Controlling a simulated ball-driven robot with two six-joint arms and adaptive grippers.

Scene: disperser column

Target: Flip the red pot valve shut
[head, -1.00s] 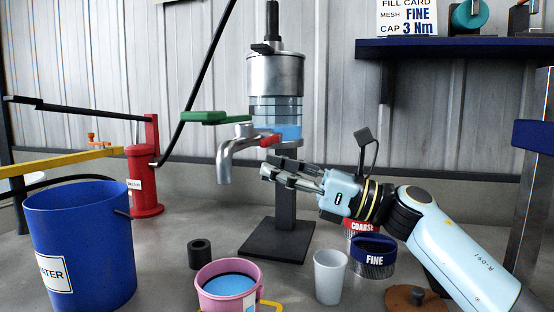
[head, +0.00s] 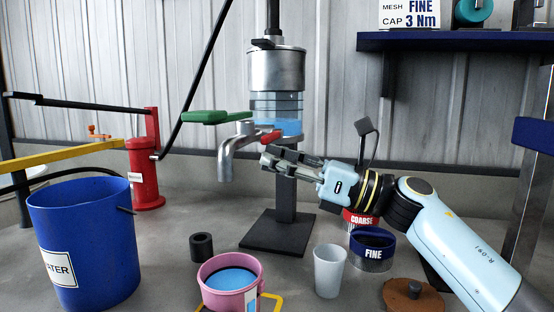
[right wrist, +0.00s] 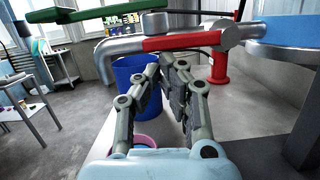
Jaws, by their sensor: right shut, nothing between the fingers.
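The red valve lever (head: 270,137) is on the metal spout (head: 234,147) below the clear, blue-filled column section (head: 277,115). In the right wrist view the lever (right wrist: 190,41) lies roughly level along the spout pipe, above and beyond my fingertips. My right gripper (head: 268,158) is shut and empty. Its fingertips are just below the lever in the head view; no contact shows. In the right wrist view the gripper (right wrist: 167,62) has its fingers together. A green lever (head: 217,117) sits above the spout. My left gripper is not in view.
The pink pot (head: 218,300) stands below, near the spout, with a white cup (head: 329,272) to its right. The blue bucket (head: 80,240) and red pump (head: 145,175) are at left. The FINE (head: 372,254) and COARSE rings are under my right arm. A shelf (head: 450,44) is above right.

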